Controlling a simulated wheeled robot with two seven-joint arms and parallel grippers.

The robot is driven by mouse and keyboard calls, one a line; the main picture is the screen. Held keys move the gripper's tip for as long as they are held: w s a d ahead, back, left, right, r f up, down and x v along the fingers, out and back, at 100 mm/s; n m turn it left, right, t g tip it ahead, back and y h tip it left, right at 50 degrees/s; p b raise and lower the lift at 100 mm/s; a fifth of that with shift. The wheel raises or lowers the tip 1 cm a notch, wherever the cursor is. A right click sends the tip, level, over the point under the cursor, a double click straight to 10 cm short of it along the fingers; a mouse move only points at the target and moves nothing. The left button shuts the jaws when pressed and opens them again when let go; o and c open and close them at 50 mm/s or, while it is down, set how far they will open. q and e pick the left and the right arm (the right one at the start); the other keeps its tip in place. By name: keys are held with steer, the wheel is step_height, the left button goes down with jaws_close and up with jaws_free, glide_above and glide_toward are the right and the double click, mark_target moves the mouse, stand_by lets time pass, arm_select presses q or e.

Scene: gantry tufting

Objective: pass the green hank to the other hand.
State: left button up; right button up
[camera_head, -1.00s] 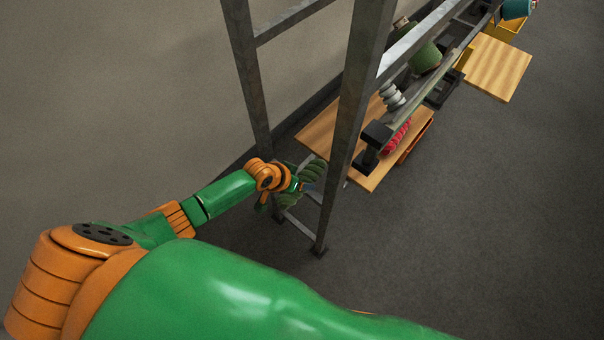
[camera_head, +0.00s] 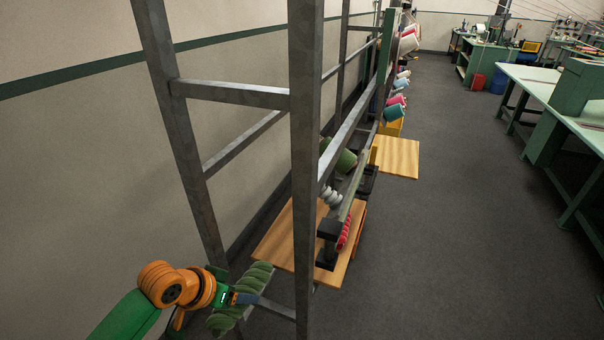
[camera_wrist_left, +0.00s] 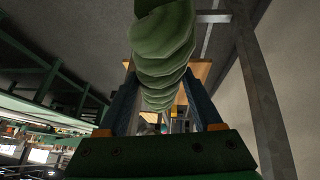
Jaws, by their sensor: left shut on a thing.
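The green hank (camera_head: 254,278) is a twisted, ribbed bundle at the lower left of the head view, beside the metal rack. My left gripper (camera_head: 243,298) is shut on it, and the hank sticks out above and below the fingers. In the left wrist view the hank (camera_wrist_left: 163,55) runs down from the top edge between the two fingers of my left gripper (camera_wrist_left: 162,105). My right gripper is in neither view.
Grey metal rack posts (camera_head: 305,150) stand just right of the held hank. A low wooden board (camera_head: 278,245) with a red hank (camera_head: 344,233) and a white coil (camera_head: 331,196) lies behind them. Green benches (camera_head: 545,85) stand at right. The floor (camera_head: 440,240) between is clear.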

arm_select(q)
steer(key=s+r+m, duration=0.1)
steer(key=r, duration=0.1)
steer(key=s+r+m+b, duration=0.1)
steer(key=s+r, duration=0.1)
steer(key=r, duration=0.1)
steer(key=s+r+m+g+h, duration=0.1)
steer(key=r, duration=0.1)
steer(key=shift+s+d+r, duration=0.1)
steer(key=shift+s+r, duration=0.2)
steer(key=shift+s, duration=0.1)
steer(key=s+a+r+m+g+h+b, duration=0.1)
steer(key=s+r+m+g, duration=0.1)
steer(key=s, duration=0.5)
steer(key=shift+s+a+r+m, duration=0.25)
steer(key=shift+r+m, duration=0.6)
steer(key=shift+m, duration=0.25)
steer(key=shift+d+f, duration=0.1)
